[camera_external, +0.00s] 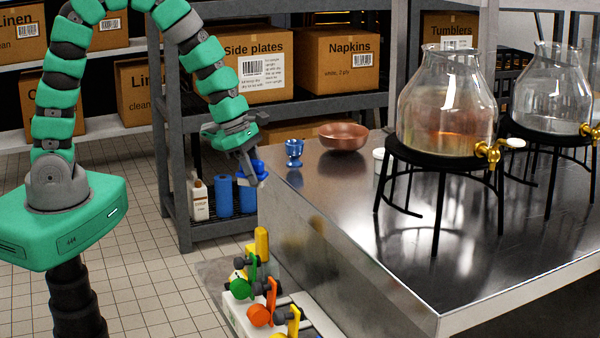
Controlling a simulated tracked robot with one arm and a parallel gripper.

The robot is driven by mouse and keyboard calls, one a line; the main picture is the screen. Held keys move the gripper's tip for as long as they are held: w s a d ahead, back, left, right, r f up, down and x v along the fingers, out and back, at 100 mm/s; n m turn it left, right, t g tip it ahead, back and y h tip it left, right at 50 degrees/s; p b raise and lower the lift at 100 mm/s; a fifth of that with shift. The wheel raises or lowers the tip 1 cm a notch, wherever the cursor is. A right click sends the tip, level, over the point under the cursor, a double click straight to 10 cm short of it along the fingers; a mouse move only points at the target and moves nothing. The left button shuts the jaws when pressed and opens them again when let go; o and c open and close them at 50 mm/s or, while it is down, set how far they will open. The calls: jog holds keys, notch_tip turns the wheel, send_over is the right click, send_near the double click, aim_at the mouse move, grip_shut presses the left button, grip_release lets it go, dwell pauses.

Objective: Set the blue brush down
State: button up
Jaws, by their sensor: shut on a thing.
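The blue brush (255,170) is in my gripper (250,168), in the middle of the external view. My gripper is shut on it and points downward. The brush hangs in the air by the far left corner of the steel table (340,240). I cannot tell from this one view whether any part of it is over the table top. My gripper's fingers hide part of the brush.
Glass dispensers (447,105) on black stands fill the right. Shelves with boxes stand behind.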

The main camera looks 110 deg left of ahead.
jog(key=w+r+n+y+p, duration=0.2)
jog(key=w+r+n+p, duration=0.2)
jog(key=r+p, duration=0.3)
jog(key=shift+n+g, duration=0.3)
jog(key=w+a, duration=0.2)
jog(key=w, duration=0.2)
jog(key=w+a, duration=0.3)
jog(key=w, duration=0.2)
jog(key=w+a+f+p, duration=0.1)
jog(key=w+a, duration=0.2)
jog(key=w, duration=0.2)
jog(key=shift+w, duration=0.1)
jog(key=shift+f+p, duration=0.3)
jog(key=shift+f, duration=1.5)
jog(key=o, duration=1.1)
jog(key=shift+c, duration=0.2)
jog(key=shift+r, duration=0.1)
jog(key=v, duration=1.2)
jog(key=shift+b, duration=0.45)
